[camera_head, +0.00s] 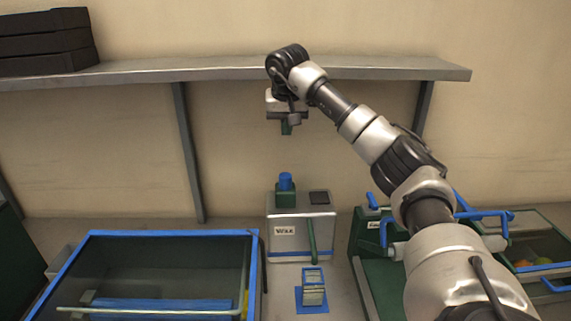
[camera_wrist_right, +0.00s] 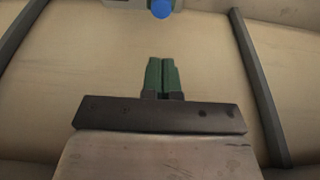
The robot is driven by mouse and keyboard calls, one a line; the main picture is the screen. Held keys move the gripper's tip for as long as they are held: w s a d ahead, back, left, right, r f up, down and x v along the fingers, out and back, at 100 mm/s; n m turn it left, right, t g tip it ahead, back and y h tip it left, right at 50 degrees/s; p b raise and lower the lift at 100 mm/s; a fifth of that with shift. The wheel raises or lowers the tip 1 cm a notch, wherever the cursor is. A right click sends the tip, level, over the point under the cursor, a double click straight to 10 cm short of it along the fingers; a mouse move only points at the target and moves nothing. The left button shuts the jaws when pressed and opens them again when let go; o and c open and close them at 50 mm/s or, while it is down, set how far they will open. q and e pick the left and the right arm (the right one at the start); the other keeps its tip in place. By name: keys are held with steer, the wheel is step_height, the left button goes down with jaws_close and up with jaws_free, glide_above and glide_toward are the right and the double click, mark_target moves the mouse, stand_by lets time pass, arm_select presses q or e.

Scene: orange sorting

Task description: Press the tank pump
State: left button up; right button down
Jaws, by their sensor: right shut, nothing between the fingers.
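The tank (camera_head: 301,228) is a grey box with a white label, standing on the counter against the wall. Its blue pump (camera_head: 285,182) rises from a green base on the top left of the tank. My right gripper (camera_head: 286,129) is above the pump with a clear gap, its green fingers shut and empty, pointing down. In the right wrist view the closed green fingers (camera_wrist_right: 162,77) show at the middle, and the round blue pump top (camera_wrist_right: 161,9) is at the top edge, apart from them. My left gripper is not in view.
A metal shelf (camera_head: 240,70) runs along the wall behind my right arm, with black crates (camera_head: 45,40) at left. A blue-rimmed glass-topped bin (camera_head: 150,234) is at left. Green machinery with blue handles (camera_head: 370,232) stands right. A small blue stand (camera_head: 312,288) sits before the tank.

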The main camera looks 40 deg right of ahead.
steer(key=p, duration=0.2)
glide_above(286, 178)
step_height(286, 178, down, 6)
steer(key=x, duration=0.2)
steer(key=p+x, duration=0.1)
steer(key=x, duration=0.1)
steer(key=s+a+p+x, duration=0.1)
steer(key=x, duration=0.2)
steer(key=shift+s+f, duration=0.15)
steer(key=shift+f, duration=0.3)
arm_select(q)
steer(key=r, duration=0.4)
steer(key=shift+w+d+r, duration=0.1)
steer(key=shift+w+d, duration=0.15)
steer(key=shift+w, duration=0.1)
arm_select(e)
step_height(286, 178, down, 4)
steer(key=shift+r+b, duration=0.1)
steer(key=shift+b, duration=0.85)
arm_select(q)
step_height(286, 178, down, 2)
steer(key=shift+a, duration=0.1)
arm_select(e)
steer(key=shift+s+r, duration=0.1)
